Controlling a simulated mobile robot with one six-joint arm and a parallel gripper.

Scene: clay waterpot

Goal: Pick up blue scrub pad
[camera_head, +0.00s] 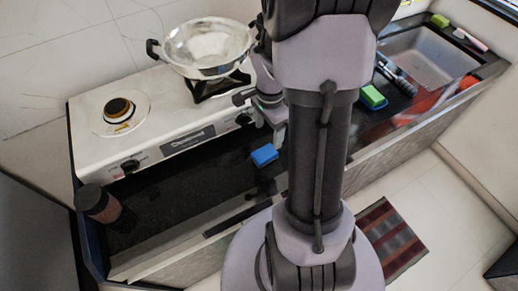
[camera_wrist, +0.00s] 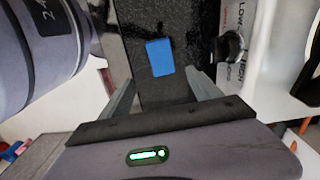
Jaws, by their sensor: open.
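The blue scrub pad (camera_head: 264,155) lies on the dark counter in front of the stove, near the counter's front edge. It also shows in the wrist view (camera_wrist: 160,57), beyond the fingertips and between the two finger lines. My gripper (camera_wrist: 160,77) is open and empty, with its fingers apart on either side of the pad's direction. In the head view my gripper (camera_head: 278,135) is just above and right of the pad, partly hidden by my arm. The pad looks flat and untouched.
A white stove (camera_head: 160,120) with a metal pan (camera_head: 208,48) stands behind the pad. A dark jar (camera_head: 98,204) is at the counter's left end. A green sponge (camera_head: 373,97) and a sink (camera_head: 425,58) are to the right. The counter left of the pad is clear.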

